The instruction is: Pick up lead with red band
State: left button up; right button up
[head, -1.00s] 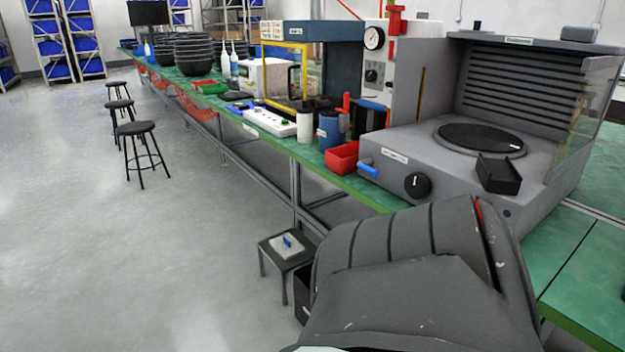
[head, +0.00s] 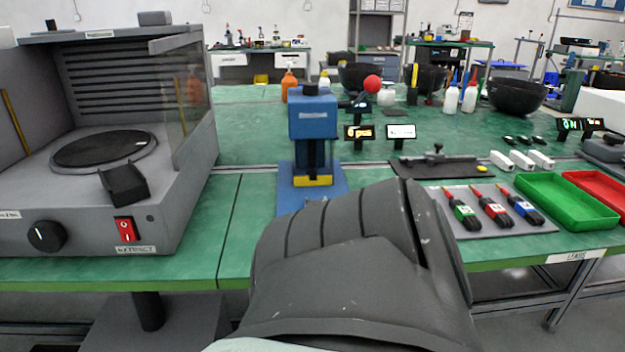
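The lead with the red band (head: 494,211) lies on a grey mat (head: 545,228) at the right of the green bench. It is the middle one of three leads. The lead with the green band (head: 464,211) is on its left and the lead with the blue band (head: 524,209) is on its right. The leads lie apart, side by side, with dark bodies toward the bench's front edge and thin red ends toward the back. Neither of my grippers shows in the head view. A large dark grey part of my own body covers the bottom middle.
A green tray (head: 567,216) and a red tray (head: 608,190) stand right of the mat. A caliper-like tool (head: 437,159) lies behind it. A blue press (head: 312,135) stands left of it, with a grey extractor unit (head: 100,200) farther left. A "LEADS" label marks the front edge.

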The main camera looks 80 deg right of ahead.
aim_at(496, 212)
jog(key=z, duration=3.5)
jog(key=i+l, duration=0.15)
jog(key=l, duration=0.2)
jog(key=i+l, duration=0.15)
jog(key=l, duration=0.25)
jog(key=i+l, duration=0.2)
jog(key=l, duration=0.15)
